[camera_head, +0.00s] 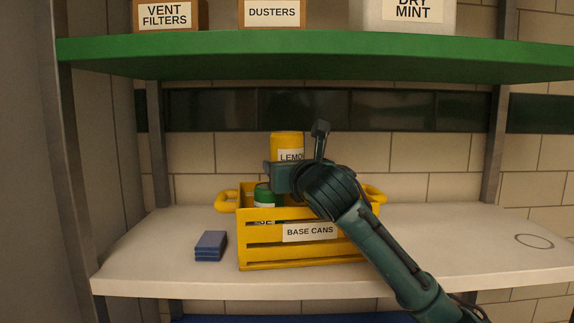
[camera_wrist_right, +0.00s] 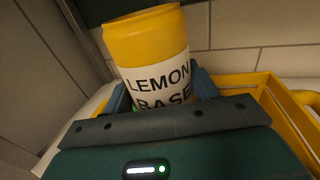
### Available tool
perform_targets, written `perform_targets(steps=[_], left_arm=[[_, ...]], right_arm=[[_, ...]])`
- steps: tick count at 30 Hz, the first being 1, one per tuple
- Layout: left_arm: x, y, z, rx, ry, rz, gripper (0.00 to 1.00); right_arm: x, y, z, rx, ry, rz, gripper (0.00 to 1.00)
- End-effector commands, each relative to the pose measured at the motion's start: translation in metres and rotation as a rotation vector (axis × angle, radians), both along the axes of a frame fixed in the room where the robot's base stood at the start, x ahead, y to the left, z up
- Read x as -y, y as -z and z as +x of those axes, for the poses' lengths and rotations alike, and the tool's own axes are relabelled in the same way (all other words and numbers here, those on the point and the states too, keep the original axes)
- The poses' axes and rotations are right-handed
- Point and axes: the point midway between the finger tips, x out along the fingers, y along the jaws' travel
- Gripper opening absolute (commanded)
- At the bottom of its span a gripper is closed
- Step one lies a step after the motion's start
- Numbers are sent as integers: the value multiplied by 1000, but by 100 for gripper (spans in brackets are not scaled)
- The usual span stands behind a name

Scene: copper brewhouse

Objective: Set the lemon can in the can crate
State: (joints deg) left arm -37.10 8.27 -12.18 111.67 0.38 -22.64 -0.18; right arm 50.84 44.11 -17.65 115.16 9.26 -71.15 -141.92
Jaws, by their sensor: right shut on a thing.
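The lemon can (camera_head: 287,143) is yellow with a white label. It is upright above the can crate (camera_head: 258,254), a yellow slatted crate labelled "BASE CANS" on the white shelf. My right gripper (camera_head: 287,174) is shut on the lemon can. The right wrist view shows the lemon can (camera_wrist_right: 147,42) close up between my gripper's fingers (camera_wrist_right: 163,95), with the crate's rim (camera_wrist_right: 247,84) behind and to the right. The can's bottom is hidden, so its height over the crate floor cannot be told. My left gripper is not in view.
A green can (camera_head: 263,191) stands in the crate's left part. Stacked blue pads (camera_head: 210,246) lie left of the crate. The green shelf (camera_head: 320,58) runs above, carrying labelled boxes. The white shelf (camera_head: 470,245) is clear on the right, apart from a dark ring mark (camera_head: 534,241).

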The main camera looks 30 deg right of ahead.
Motion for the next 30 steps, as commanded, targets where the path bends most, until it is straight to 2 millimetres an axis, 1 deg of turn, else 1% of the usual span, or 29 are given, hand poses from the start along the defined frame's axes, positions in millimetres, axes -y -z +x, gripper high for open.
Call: perform_targets(steps=[1, 2, 9, 15, 19, 20, 23, 27, 30], left_arm=[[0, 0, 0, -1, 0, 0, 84], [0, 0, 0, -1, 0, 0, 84], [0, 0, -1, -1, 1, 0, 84], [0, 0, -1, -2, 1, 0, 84], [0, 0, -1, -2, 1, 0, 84], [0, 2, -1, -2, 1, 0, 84], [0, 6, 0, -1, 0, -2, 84], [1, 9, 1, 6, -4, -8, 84], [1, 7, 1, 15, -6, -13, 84]], right_arm=[[0, 1, 0, 3, 1, -2, 27], [0, 1, 0, 0, 1, -1, 61], [0, 1, 0, 0, 0, -1, 80], [0, 1, 0, 0, 0, -1, 80], [-1, -5, 0, 2, -2, 1, 80], [-1, -5, -3, 0, -1, -2, 80], [-4, -3, -19, 3, 0, -6, 80], [-12, -3, -50, 4, 0, -8, 80], [-17, -4, -71, 5, 0, -6, 80]])
